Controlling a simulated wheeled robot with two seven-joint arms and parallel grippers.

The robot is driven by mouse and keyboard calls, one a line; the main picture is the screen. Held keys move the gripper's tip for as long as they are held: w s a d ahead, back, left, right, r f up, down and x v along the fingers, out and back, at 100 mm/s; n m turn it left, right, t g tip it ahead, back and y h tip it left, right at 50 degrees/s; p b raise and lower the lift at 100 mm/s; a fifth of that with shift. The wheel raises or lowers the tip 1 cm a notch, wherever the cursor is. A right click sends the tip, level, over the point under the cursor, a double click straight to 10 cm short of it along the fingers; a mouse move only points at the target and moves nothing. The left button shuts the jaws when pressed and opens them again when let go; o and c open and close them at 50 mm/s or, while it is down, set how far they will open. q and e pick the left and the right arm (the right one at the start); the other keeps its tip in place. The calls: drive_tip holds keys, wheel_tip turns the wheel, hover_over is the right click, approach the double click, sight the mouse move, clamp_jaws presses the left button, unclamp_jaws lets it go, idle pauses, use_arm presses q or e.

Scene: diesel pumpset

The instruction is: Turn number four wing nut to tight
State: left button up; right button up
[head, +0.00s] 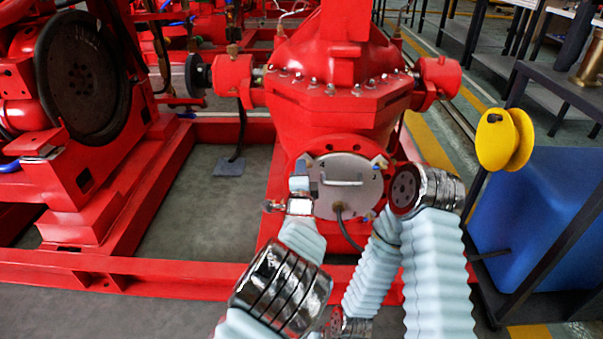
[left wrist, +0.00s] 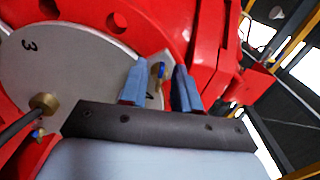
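A round grey cover plate (head: 345,205) with a handle is on the front of the red pump. In the left wrist view the plate (left wrist: 70,65) shows a 3 and another number partly covered by a finger. A small wing nut (left wrist: 160,72), blue and brass, stands at the plate's edge by that covered number. My left gripper (left wrist: 159,88) has one blue finger on each side of this nut, with gaps visible; it is open. In the head view the left gripper (head: 300,180) is at the plate's upper left and hides this nut. My right gripper's fingers do not show.
A blue wing nut (head: 378,163) is at the plate's upper right. A black hose (head: 341,222) leaves the plate low. My right arm is close to the plate's right side. A yellow reel (head: 504,139) and blue bin (head: 545,225) stand right. Red base rails surround the pump.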

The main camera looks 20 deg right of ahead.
use_arm(q)
drive_tip(key=shift+s, duration=0.1)
drive_tip(key=v, duration=1.3)
drive_tip(key=shift+s+p, duration=0.3)
drive_tip(key=shift+p, duration=0.15)
drive_tip(key=shift+a, duration=0.1)
drive_tip(key=s+a+f+n+g+y+p, duration=0.25)
drive_tip(key=a+f+n+g, duration=0.2)
drive_tip(key=a+f, duration=0.5)
drive_tip(key=s+a+f+n+g+y+p, duration=0.2)
drive_tip(key=a+f+n+g+p, duration=0.15)
drive_tip(key=a+f+n, duration=0.4)
drive_tip(key=s+a+f+n+g+h+p, duration=0.1)
drive_tip(key=s+a+n+g, duration=0.3)
drive_tip(key=s, duration=0.5)
drive_tip(key=s+a+f+n+g+h+p, duration=0.1)
drive_tip(key=s+a+n+g+h+p, duration=0.1)
drive_tip(key=s, duration=0.8)
drive_tip(key=a+n+g+p, duration=0.1)
drive_tip(key=a+n+g, duration=0.1)
drive_tip(key=a+n, duration=0.1)
drive_tip(key=shift+s+a+f+n+g+h, duration=0.2)
drive_tip(key=shift+s+f+n+g+h, duration=0.15)
drive_tip(key=shift+n, duration=0.25)
